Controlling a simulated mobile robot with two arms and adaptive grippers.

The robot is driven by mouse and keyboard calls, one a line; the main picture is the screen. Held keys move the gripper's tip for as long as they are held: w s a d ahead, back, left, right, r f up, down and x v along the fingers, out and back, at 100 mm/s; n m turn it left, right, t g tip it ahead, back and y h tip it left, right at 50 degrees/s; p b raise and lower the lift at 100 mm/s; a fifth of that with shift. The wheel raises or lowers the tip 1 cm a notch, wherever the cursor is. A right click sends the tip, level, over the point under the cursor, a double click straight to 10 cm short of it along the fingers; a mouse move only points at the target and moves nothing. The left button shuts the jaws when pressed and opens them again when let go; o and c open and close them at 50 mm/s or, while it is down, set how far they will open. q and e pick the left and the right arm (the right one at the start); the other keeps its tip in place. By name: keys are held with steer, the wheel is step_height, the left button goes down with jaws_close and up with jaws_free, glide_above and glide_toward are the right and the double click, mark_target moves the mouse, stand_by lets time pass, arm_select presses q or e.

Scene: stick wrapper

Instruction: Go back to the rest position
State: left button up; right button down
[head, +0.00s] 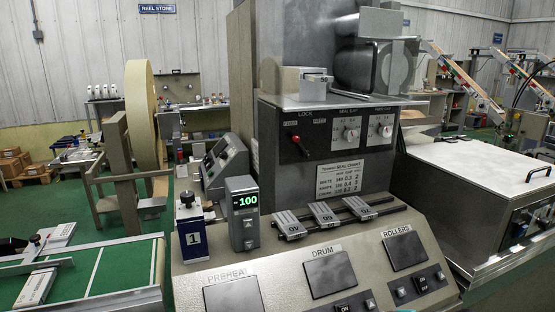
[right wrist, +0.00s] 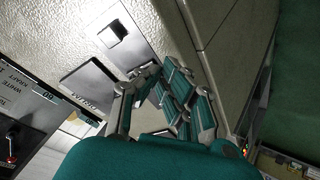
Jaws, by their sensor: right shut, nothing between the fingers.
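My right gripper (right wrist: 160,72) shows in the right wrist view. Its fingers come together at the tips, with nothing between them. It is over the stick wrapper's beige sloped control panel (right wrist: 165,30), and I cannot tell how far above it. A dark panel plate (right wrist: 88,84) lies left of the fingers. In the head view the same machine's panel (head: 372,288) carries plates labelled PREHEAT (head: 233,296), DRUM (head: 328,273) and ROLLERS (head: 405,250). Neither gripper shows in the head view, and my left gripper is not seen at all.
A green conveyor (head: 110,270) runs along the lower left. A display reading 100 (head: 243,212) and a blue block marked 1 (head: 192,232) stand at the panel's left edge. A large reel (head: 140,110) stands behind. A pale-topped cabinet (head: 480,175) is at right.

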steer(key=s+f+m+g+h, duration=0.15)
steer(key=s+f+m, duration=0.25)
steer(key=s, duration=0.5)
steer(key=s+f+m+g+h, duration=0.15)
steer(key=s+f+m, duration=0.25)
steer(key=s, duration=0.5)
steer(key=s+f+m+g+h, duration=0.15)
steer(key=s+f+m, duration=0.3)
steer(key=s, duration=0.45)
step_height(320, 180, down, 25)
steer(key=n+g, duration=0.1)
steer(key=s+d+f, duration=0.1)
steer(key=s+f, duration=0.7)
steer(key=f, duration=0.1)
steer(key=s+d+f+g, duration=0.1)
steer(key=s+d+f, duration=0.1)
steer(key=s+f, duration=0.6)
steer(key=shift+s+d+f+h, duration=0.3)
steer(key=shift+s+f+h, duration=0.05)
steer(key=shift+s, duration=0.45)
